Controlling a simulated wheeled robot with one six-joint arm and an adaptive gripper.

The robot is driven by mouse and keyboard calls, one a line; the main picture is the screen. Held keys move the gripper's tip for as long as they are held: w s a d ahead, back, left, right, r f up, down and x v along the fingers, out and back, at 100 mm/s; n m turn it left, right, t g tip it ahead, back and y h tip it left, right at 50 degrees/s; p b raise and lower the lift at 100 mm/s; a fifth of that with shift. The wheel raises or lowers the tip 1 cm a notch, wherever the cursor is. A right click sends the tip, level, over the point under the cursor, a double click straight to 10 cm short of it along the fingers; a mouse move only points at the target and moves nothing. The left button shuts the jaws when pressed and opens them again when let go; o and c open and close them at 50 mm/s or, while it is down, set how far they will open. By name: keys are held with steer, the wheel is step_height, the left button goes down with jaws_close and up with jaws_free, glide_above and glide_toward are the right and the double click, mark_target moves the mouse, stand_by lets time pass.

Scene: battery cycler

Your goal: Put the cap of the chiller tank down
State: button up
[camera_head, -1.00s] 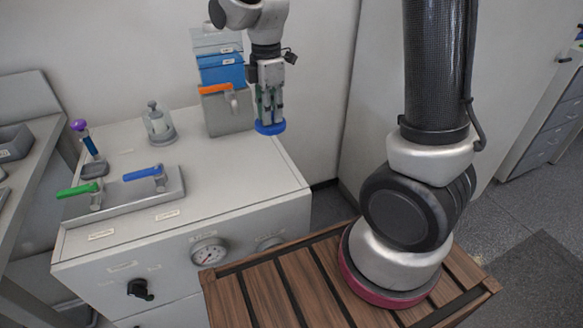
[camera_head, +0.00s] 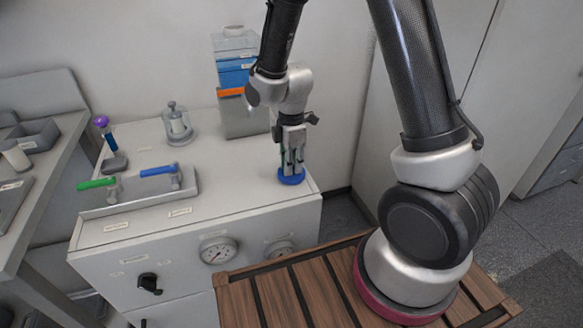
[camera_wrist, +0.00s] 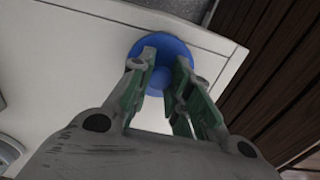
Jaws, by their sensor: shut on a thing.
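The blue round cap (camera_head: 291,178) is at the right end of the white cabinet top (camera_head: 235,192), close to its right edge. It also shows in the wrist view (camera_wrist: 178,50) as a blue disc with a raised middle. My gripper (camera_head: 291,168) points down and is shut on the cap. The cap appears at or very near the cabinet surface; I cannot tell whether it touches. The chiller tank (camera_head: 238,118), a stack with grey, blue and clear parts and an orange handle, stands behind, to the left of my gripper.
A blue-handled valve (camera_head: 160,171) and a green-handled valve (camera_head: 97,184) sit on a metal plate at the left. A glass vessel (camera_head: 177,124) stands behind them. A purple-topped tool (camera_head: 104,128) is further left. Gauges line the cabinet front. The middle of the top is clear.

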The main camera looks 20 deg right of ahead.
steer(key=shift+f, duration=0.75)
steer(key=o, duration=0.8)
steer(key=shift+f, duration=0.1)
steer(key=shift+c, duration=0.2)
step_height(320, 180, up, 12)
steer(key=s+d+r+m+t, duration=0.4)
steer(key=s+d+r+m, duration=1.1)
steer(key=s+m, duration=0.3)
steer(key=shift+v, duration=1)
steer(key=shift+s, duration=0.15)
